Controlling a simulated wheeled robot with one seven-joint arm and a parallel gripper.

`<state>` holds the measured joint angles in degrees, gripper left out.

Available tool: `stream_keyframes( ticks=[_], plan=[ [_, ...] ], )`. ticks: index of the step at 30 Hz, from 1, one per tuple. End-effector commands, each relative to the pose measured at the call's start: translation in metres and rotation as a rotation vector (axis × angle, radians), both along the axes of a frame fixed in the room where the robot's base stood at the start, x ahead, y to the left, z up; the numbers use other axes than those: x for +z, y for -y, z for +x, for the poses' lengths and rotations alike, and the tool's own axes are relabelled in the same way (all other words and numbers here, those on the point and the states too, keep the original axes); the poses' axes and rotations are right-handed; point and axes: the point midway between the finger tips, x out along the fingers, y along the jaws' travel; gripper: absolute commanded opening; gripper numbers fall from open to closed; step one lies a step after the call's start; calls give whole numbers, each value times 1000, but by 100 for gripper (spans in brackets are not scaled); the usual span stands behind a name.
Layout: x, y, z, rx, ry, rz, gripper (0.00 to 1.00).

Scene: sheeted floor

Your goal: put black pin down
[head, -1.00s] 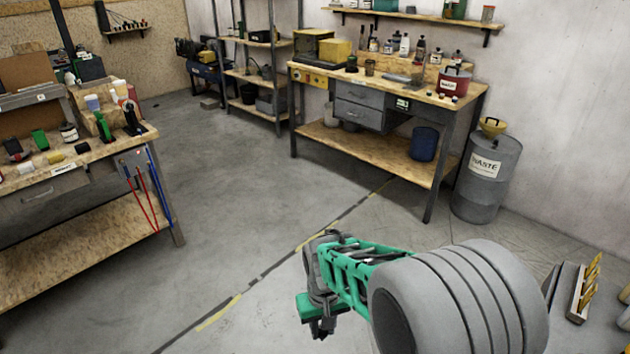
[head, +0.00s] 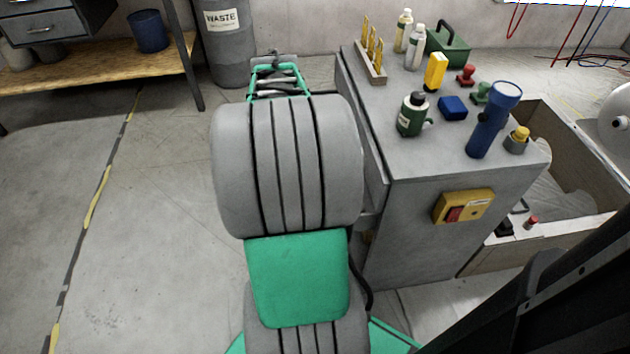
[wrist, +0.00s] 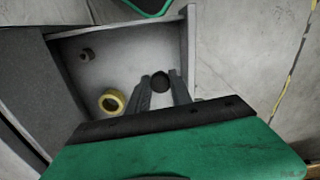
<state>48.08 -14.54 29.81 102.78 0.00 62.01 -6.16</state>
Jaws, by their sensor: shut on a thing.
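In the wrist view my gripper (wrist: 162,80) is shut on the black pin (wrist: 160,84), whose dark round end shows between the two fingers. The pin is over an open drawer (wrist: 185,40) with pale grey walls. I cannot tell whether the pin touches the drawer floor. In the head view my arm hides the fingers and the pin. Part of the open drawer (head: 320,75) shows behind my green wrist, at the left side of a grey cabinet.
In the drawer lie a yellow ring (wrist: 112,103) and a small dark part (wrist: 86,55). The cabinet top (head: 400,160) carries a blue flashlight (head: 494,120), a green can (head: 412,115) and several other items. A waste drum (head: 226,45) stands behind. Open floor (head: 150,230) lies left.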

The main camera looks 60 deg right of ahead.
Motion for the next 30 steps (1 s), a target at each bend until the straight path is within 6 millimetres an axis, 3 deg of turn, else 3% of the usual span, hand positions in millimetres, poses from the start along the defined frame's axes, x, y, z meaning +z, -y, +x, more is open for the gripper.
stream_keyframes(
  ticks=[1, 6, 22, 30],
  plan=[
    [-22, 15, -13, -47, 4, -3, 0],
    [-26, 34, -37, -117, 2, -2, 0],
    [-119, 34, -38, -118, 0, 0, 0],
    [-120, 34, -38, -118, 1, -1, 0]
  ],
)
